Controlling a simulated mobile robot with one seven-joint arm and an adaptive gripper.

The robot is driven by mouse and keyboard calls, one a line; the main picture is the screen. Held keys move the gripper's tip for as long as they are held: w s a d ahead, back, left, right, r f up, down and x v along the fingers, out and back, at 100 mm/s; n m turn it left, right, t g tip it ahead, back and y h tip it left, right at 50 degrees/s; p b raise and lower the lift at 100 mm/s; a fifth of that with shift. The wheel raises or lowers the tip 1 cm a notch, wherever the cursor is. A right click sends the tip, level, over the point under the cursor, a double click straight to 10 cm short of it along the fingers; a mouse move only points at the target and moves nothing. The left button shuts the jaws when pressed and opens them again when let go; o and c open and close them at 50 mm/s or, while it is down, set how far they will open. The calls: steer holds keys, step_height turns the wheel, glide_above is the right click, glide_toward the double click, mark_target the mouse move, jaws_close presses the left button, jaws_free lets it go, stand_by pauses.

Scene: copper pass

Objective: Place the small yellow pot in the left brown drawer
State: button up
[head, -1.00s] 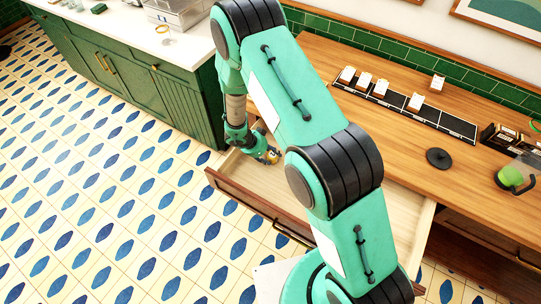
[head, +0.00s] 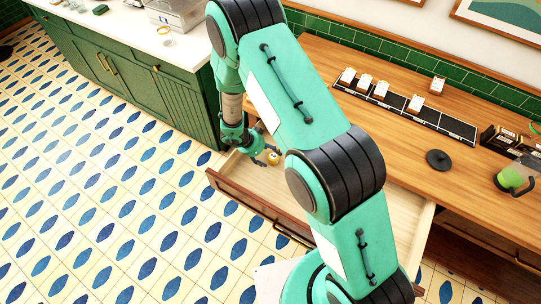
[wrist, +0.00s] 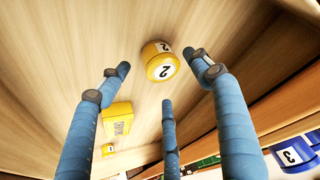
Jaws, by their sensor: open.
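The small yellow pot (wrist: 160,62), marked with a 2, rests on the pale wooden floor of the open brown drawer (head: 252,199). It also shows in the head view (head: 274,160), near the drawer's left end. My gripper (head: 266,155) is just above and beside the pot. In the wrist view my gripper's three blue fingers (wrist: 163,76) are spread, with the pot beyond their tips and visible space between. I cannot tell whether any fingertip touches it. My arm hides the middle of the drawer in the head view.
A yellow box (wrist: 117,119) and a blue item marked 3 (wrist: 294,154) show in the wrist view. The wooden counter (head: 400,135) above the drawer holds a long black tray (head: 455,127), a black disc (head: 438,159) and a green cup (head: 512,178). A green cabinet (head: 150,95) stands left.

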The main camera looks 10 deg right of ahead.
steer(key=w+p+v, duration=0.1)
steer(key=p+v, duration=0.1)
steer(key=v, duration=0.7)
steer(key=shift+s, duration=0.5)
steer(key=shift+w+r, duration=0.1)
